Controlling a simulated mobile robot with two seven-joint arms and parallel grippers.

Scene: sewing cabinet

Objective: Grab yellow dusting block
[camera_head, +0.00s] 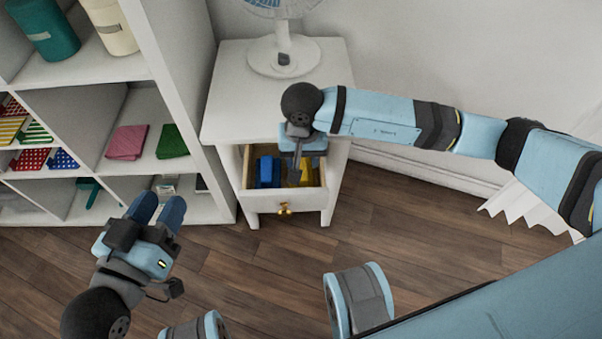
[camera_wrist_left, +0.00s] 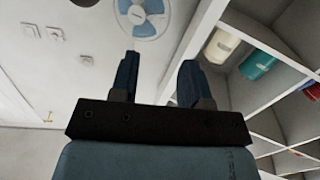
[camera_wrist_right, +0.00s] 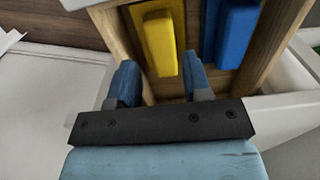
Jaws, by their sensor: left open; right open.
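The yellow dusting block (camera_wrist_right: 160,42) lies in the open drawer (camera_head: 285,200) of the white side cabinet. In the head view the yellow block (camera_head: 305,174) is partly hidden by my right gripper (camera_head: 302,178). In the right wrist view my right gripper (camera_wrist_right: 160,82) is open, and the near end of the yellow block appears between and just beyond its fingertips. I cannot tell whether they touch. My left gripper (camera_head: 172,208) is open and empty in front of the shelf, well away from the drawer. Its fingers also show in the left wrist view (camera_wrist_left: 157,75).
A blue block (camera_wrist_right: 235,35) lies beside the yellow one in the drawer. The drawer's wooden walls (camera_wrist_right: 120,50) are close around my right gripper. A white fan (camera_head: 283,55) stands on the cabinet top (camera_head: 232,105). A white shelf (camera_head: 185,70) with folded cloths stands left.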

